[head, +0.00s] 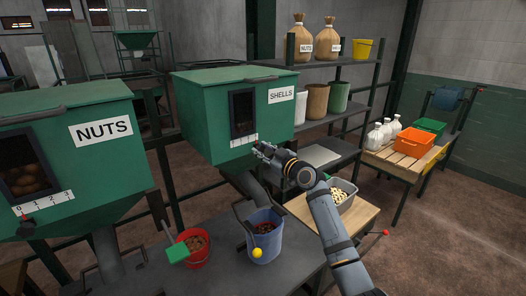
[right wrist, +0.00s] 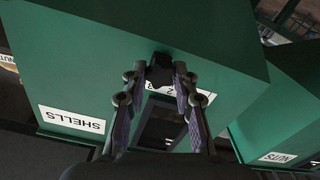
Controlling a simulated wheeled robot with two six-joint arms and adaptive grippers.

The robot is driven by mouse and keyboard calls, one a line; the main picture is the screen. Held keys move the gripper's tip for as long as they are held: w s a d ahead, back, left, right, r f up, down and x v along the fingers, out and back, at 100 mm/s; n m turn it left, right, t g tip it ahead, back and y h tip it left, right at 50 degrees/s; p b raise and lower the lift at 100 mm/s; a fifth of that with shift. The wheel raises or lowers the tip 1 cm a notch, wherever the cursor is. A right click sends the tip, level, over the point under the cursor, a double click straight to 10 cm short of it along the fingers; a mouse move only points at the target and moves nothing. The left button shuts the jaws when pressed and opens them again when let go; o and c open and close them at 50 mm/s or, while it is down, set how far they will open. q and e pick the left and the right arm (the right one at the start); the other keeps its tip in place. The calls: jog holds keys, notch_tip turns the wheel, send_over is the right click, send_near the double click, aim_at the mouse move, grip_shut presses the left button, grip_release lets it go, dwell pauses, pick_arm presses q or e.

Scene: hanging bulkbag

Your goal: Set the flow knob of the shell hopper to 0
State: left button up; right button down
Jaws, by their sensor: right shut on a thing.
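The shell hopper (head: 215,95) is a green box labelled SHELLS, with a dark window and a white number scale (head: 243,141) below it. My right gripper (head: 262,149) is at the lower right of its front face, over the right end of the scale. In the right wrist view, the fingers (right wrist: 160,82) are shut on the dark flow knob (right wrist: 160,66). Part of the scale (right wrist: 203,95) shows beside the fingers, upside down. The knob's exact setting is hidden by the gripper. My left gripper is in neither view.
The green NUTS hopper (head: 95,165) stands at the left with its own scale and knob. Below are a red bucket (head: 194,252) and a blue bucket (head: 264,226) on a dark table. A grey bin (head: 345,203) sits behind my right arm.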

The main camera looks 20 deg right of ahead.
jog(key=s+a, duration=0.1)
jog(key=a, duration=0.2)
jog(key=s+a+p, duration=0.1)
jog(key=a, duration=0.2)
jog(key=s+a+p, duration=0.1)
jog(key=a, duration=0.1)
jog(key=shift+s+a, duration=0.1)
jog(key=shift+a, duration=0.3)
jog(key=shift+d+f, duration=0.15)
jog(key=shift+f, duration=0.05)
jog(key=c, duration=1.3)
grip_release()
jog(key=shift+o, duration=1.4)
jog(key=shift+a+r, duration=0.15)
jog(key=shift+a, duration=0.15)
jog(key=shift+d, duration=0.15)
